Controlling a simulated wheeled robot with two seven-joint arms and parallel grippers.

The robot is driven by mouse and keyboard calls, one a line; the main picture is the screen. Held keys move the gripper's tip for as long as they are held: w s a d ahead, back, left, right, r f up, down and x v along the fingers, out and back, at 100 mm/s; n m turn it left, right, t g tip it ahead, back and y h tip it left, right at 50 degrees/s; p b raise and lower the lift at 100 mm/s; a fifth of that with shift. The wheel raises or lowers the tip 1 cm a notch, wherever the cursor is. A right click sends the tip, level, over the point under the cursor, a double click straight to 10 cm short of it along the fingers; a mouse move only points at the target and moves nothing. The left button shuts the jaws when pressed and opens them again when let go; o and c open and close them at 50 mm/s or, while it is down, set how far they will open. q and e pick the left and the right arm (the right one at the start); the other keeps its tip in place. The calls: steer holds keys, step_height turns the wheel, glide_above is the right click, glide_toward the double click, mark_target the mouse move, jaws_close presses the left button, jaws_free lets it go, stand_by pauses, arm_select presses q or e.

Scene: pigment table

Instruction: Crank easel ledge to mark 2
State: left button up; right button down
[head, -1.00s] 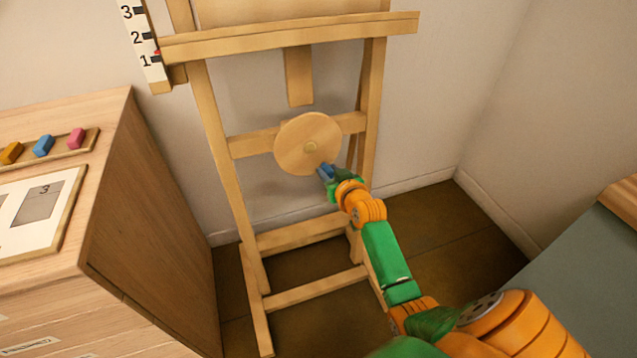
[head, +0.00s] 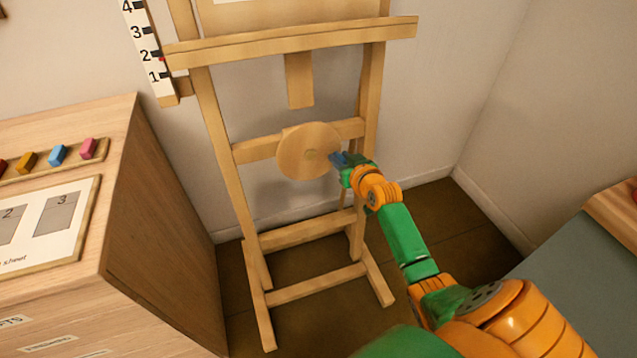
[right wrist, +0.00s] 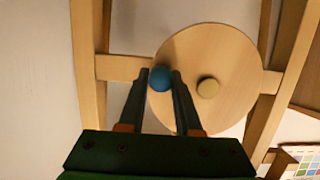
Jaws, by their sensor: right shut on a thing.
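The wooden easel (head: 208,130) stands against the wall. Its ledge (head: 300,40) runs across the upper part. A white scale (head: 140,40) with numbered marks stands at its left; a small red pointer (head: 162,60) sits just below the tick of mark 2. The round wooden crank disc (head: 300,153) is on the middle crossbar. My right gripper (head: 343,160) is at the disc's right edge, shut on the blue crank knob (right wrist: 160,78), which shows between the fingers in the right wrist view. The disc's pale hub (right wrist: 208,87) is right of the knob there. My left gripper is out of view.
A wooden cabinet (head: 160,220) stands at the left, with a tray of coloured blocks (head: 100,157) and a numbered sheet (head: 85,225) on top. A grey-green surface (head: 560,290) is at the lower right. Bare floor lies around the easel's feet.

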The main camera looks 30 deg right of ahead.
steer(key=shift+r, duration=0.15)
steer(key=shift+w+d+r+p, duration=0.1)
steer(key=shift+r+p, duration=0.9)
steer(key=shift+r, duration=0.2)
steer(key=shift+c, duration=2)
jaws_free()
steer(key=s+a+p, duration=0.2)
steer(key=s+p, duration=0.5)
steer(key=s, duration=0.2)
steer(key=shift+a+r+p, duration=0.15)
steer(key=shift+r+p, duration=0.15)
steer(key=shift+r, duration=0.15)
